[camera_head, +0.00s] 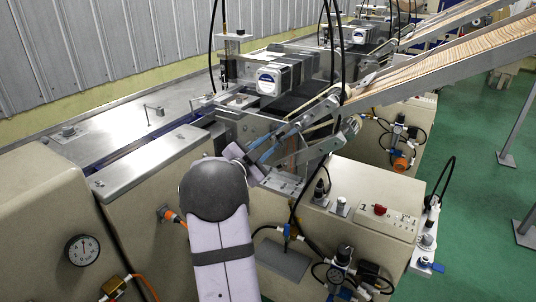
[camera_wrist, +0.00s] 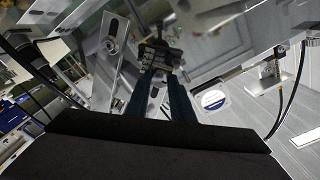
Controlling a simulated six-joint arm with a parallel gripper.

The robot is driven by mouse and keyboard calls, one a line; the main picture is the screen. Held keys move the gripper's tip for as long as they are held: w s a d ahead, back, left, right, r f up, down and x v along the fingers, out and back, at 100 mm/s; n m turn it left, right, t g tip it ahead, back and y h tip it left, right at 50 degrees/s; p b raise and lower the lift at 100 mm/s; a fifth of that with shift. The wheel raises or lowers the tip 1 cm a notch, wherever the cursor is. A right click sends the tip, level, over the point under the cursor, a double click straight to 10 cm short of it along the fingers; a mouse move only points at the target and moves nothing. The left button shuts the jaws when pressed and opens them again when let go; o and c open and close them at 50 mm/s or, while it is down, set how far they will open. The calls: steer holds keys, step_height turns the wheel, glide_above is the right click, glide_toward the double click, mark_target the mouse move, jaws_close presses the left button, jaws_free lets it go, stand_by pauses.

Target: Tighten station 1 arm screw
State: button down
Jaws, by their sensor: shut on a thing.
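My gripper (camera_head: 288,133) reaches up and right into the metal arm linkage of the nearest wrapping station, below its feed chute. In the wrist view my gripper's two dark blue fingers (camera_wrist: 160,73) are close together, with their tips at a small dark blocky part (camera_wrist: 159,56). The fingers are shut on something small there. I cannot tell from its shape whether it is the arm screw; the tips and the linkage hide most of it. A slotted metal arm (camera_wrist: 113,40) with a round fastener stands just left of the tips.
A sloping chute of wooden sticks (camera_head: 430,55) passes above right. A control box with a red button (camera_head: 380,210) is at the right. Green floor (camera_head: 475,190) lies open beyond.

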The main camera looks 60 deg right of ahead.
steer(key=m+b, duration=0.4)
steer(key=b, duration=0.1)
steer(key=m+b, duration=0.2)
steer(key=shift+f+m, duration=0.25)
steer(key=shift+m, duration=0.05)
steer(key=m+b, duration=0.5)
steer(key=b, duration=0.1)
steer(key=m+b, duration=0.6)
steer(key=shift+m+b, duration=0.3)
steer(key=shift+m, duration=0.1)
steer(key=m+b, duration=0.3)
steer(key=shift+r+m+b, duration=0.1)
steer(key=shift+m+b, duration=0.9)
steer(key=shift+m, duration=0.6)
steer(key=c, duration=1.5)
jaws_free()
steer(key=shift+c, duration=0.2)
steer(key=shift+r, duration=0.1)
